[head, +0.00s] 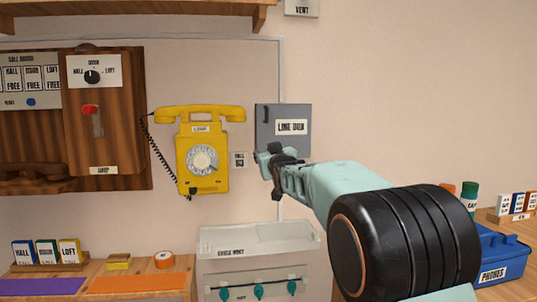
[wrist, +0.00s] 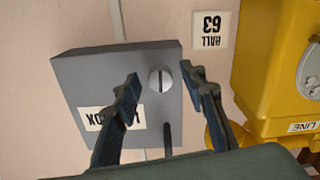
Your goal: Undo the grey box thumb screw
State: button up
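The grey box (head: 268,120), labelled LINE BOX, is fixed to the wall right of the yellow phone. It also shows upside down in the wrist view (wrist: 85,75). Its round, slotted silver thumb screw (wrist: 160,79) shows on the box front in the wrist view; my gripper hides it in the head view. My gripper (head: 270,166) is in front of the box's lower part. In the wrist view my gripper (wrist: 160,75) is open, one finger on each side of the screw, with gaps visible. A dark handle (wrist: 168,138) sticks out of the box between the fingers.
The yellow dial phone (head: 218,150) hangs close left of the box, with a small number card (head: 239,159) between them. A white tray (head: 258,238) with teal hooks is below. A blue phones bin (head: 503,255) stands at right. The upper right wall is bare.

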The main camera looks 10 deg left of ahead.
jog(key=v, duration=1.2)
dwell(0.3)
